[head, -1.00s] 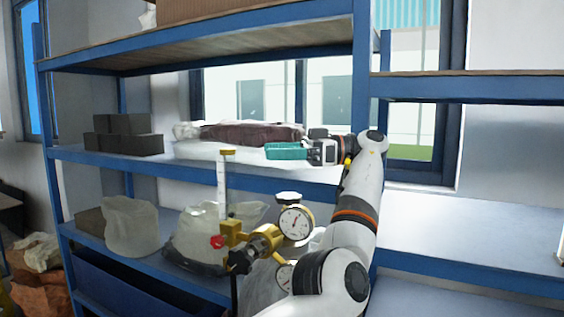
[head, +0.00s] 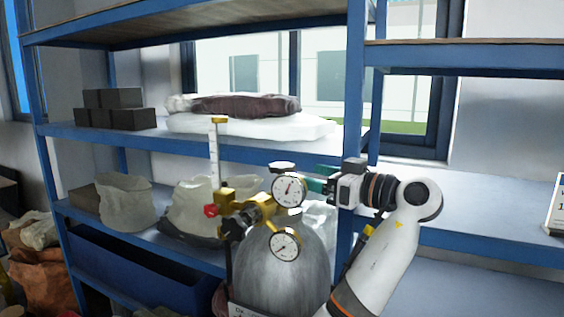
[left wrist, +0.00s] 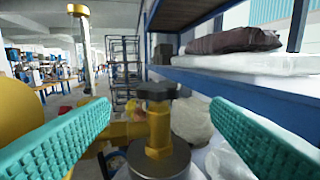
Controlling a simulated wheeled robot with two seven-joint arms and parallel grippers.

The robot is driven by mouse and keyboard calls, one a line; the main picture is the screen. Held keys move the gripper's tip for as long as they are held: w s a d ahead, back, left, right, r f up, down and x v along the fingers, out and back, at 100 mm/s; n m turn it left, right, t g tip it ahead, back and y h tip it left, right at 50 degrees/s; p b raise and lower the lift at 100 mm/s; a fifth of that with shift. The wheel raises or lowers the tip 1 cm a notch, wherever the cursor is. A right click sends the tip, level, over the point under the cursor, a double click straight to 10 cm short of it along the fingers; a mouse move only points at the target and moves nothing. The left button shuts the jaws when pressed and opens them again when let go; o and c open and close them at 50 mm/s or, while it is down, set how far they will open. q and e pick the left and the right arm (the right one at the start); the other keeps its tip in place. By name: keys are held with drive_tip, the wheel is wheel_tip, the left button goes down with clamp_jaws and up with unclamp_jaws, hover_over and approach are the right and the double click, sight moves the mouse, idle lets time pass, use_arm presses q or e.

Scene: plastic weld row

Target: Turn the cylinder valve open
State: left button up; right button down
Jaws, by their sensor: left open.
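The grey cylinder (head: 280,262) stands in front of the shelf, with a brass regulator and two round gauges on it. A dark lobed valve knob (left wrist: 157,90) on a brass stem stands upright in the middle of the left wrist view. In the head view the knob (head: 283,165) shows just above the upper gauge. My left gripper (left wrist: 160,108) is open, with teal ribbed fingers on either side of the knob and apart from it. In the head view its fingers (head: 318,186) are partly hidden behind the upper gauge (head: 289,190). My right gripper is out of view.
A flow tube with a yellow cap (head: 219,120) rises left of the gauges. A red knob (head: 210,211) and a black knob (head: 232,228) are on the regulator. The blue shelf (head: 150,140) behind holds sacks, dark blocks and a wrapped bundle (head: 235,105).

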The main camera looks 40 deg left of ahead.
sight(281, 165)
use_arm(q)
drive_tip(key=a+p, duration=0.1)
drive_tip(key=a, duration=0.1)
drive_tip(key=a+p, duration=0.1)
drive_tip(key=a, duration=0.2)
drive_tip(key=a+p, duration=0.1)
drive_tip(key=a, duration=0.1)
drive_tip(key=shift+s+a+r+p, duration=0.2)
drive_tip(key=shift+s+a+p, duration=0.05)
drive_tip(key=shift+s+p, duration=0.15)
drive_tip(key=shift+a+f, duration=0.15)
drive_tip(key=shift+a, duration=0.25)
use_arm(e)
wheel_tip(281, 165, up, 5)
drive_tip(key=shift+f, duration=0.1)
